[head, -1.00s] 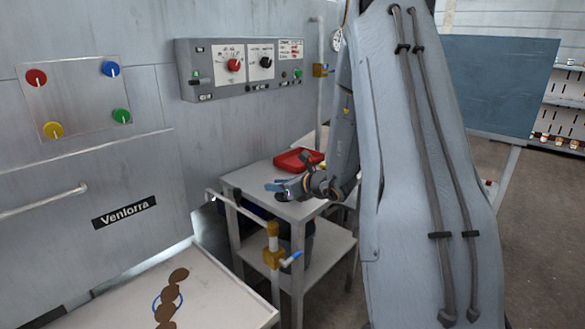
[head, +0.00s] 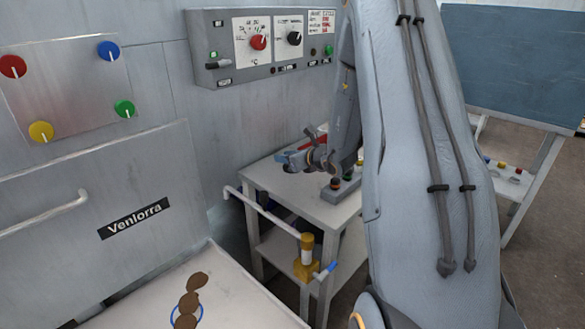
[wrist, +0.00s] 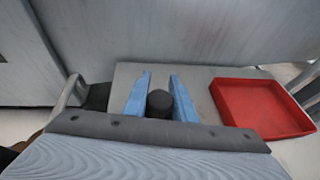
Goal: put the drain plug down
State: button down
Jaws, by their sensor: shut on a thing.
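The drain plug (wrist: 160,103) is a dark, round-topped piece between the two blue fingers of my gripper (wrist: 160,75) in the wrist view. The fingers are shut on it. In the head view my gripper (head: 284,159) is over the grey side table (head: 262,174), near its left part. The plug is too small to make out there. The table (wrist: 200,75) also shows behind the fingers in the wrist view. I cannot tell how high the plug is above the top.
A red tray (wrist: 262,107) lies on the table, right of my gripper in the wrist view. A small button box (head: 342,187) stands on the table's right side. A pipe with a yellow valve (head: 306,250) runs in front. The table's left part looks bare.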

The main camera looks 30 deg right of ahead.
aim_at(286, 178)
jog(key=shift+f+p, duration=0.3)
jog(key=shift+f, duration=2.35)
jog(key=shift+f, duration=0.2)
jog(key=c, duration=1.5)
grip_release()
jog(key=shift+o, duration=0.2)
jog(key=shift+r, duration=0.1)
jog(key=shift+r, duration=0.15)
jog(key=b+v, duration=0.1)
jog(key=v, duration=1.1)
jog(key=shift+b, duration=0.4)
